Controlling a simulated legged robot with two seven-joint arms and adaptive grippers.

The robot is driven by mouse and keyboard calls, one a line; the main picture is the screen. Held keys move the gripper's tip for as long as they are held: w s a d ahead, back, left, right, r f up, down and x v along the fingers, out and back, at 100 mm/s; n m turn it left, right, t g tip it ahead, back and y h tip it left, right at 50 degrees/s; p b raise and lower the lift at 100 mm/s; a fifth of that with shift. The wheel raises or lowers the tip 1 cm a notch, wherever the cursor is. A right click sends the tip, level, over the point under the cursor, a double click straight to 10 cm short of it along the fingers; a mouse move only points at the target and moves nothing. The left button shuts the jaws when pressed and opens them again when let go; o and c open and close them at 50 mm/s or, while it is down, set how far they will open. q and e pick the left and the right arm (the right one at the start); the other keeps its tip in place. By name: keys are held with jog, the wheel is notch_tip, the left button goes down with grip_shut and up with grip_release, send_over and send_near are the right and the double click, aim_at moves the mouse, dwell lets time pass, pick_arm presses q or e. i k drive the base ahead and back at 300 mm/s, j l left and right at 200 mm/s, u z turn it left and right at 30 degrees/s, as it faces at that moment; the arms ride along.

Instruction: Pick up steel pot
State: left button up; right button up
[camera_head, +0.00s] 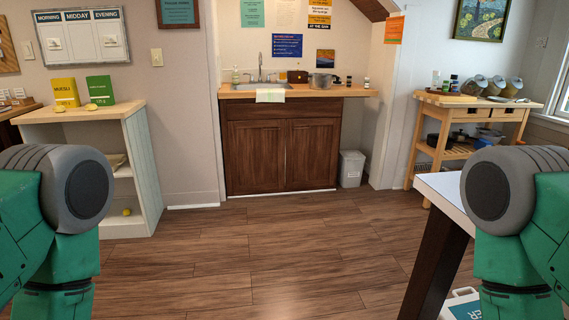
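A steel pot (321,81) with a lid sits on the wooden counter, to the right of the sink, against the back wall. It is far from me, across the open floor. A dark pot (457,136) also shows on the middle shelf of the wooden cart at the right. Green and grey parts of my two arms show at the left and right edges. Neither gripper is in view.
The wooden floor (240,255) ahead is clear up to the dark cabinet (282,152). A white-topped table (444,190) stands close at the right. A shelf unit (132,164) stands at the left, a white bin (351,168) beside the cabinet, and the cart (478,101) at the right.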

aim_at(317, 81)
jog(key=i+j, duration=0.2)
jog(key=i, duration=0.4)
jog(key=i+j+u, duration=0.1)
jog(key=i, duration=0.55)
jog(key=i+j, duration=0.2)
jog(key=i, duration=0.45)
jog(key=i+l+z, duration=0.15)
jog(key=i+z, duration=0.15)
jog(key=i, duration=0.3)
jog(key=i+z, duration=0.35)
jog(key=i, duration=0.25)
jog(key=i+j+z, duration=0.3)
jog(key=i, duration=0.3)
jog(key=i+l+u, duration=0.3)
jog(key=i+l, duration=0.2)
jog(key=i+l+u, duration=0.1)
jog(key=i+l, duration=0.15)
jog(key=l, duration=0.15)
jog(key=i+l+u, duration=0.15)
jog(key=l, duration=0.2)
jog(key=i+l+u, duration=0.15)
jog(key=l, duration=0.25)
jog(key=i+l+u, duration=0.15)
jog(key=l, duration=0.25)
jog(key=i+l+u, duration=0.1)
jog(key=l+u, duration=0.2)
jog(key=l, duration=1.2)
